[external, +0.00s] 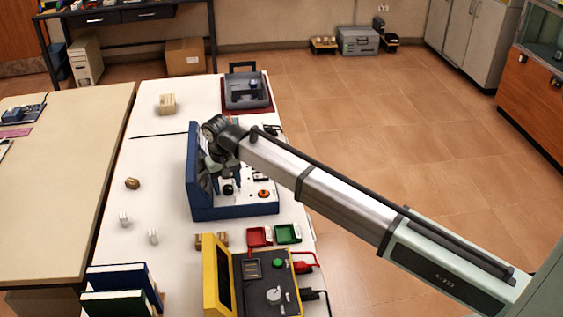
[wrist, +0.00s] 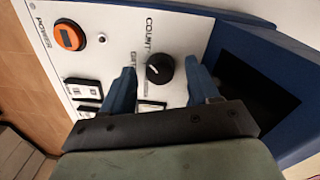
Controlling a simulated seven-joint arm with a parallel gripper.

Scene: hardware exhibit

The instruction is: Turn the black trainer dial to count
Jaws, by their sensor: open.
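The black trainer dial (wrist: 159,68) sits on a white panel, with a short white mark on its left part in the wrist view. The word COUNT (wrist: 150,36) is printed above it there, and a partly hidden label is at its left. My gripper (wrist: 161,72) is open, with one finger on each side of the dial in that view. I cannot tell whether either finger touches it. In the external view the dial (external: 228,190) is on the blue trainer case (external: 235,211), and my gripper (external: 224,181) points down at the panel just above it.
An orange power knob (wrist: 69,36) and several switches (wrist: 82,88) share the panel. The blue raised lid (external: 194,165) stands close on the left. A yellow-cased tester (external: 217,281) and red and green trays (external: 288,234) are nearer the camera.

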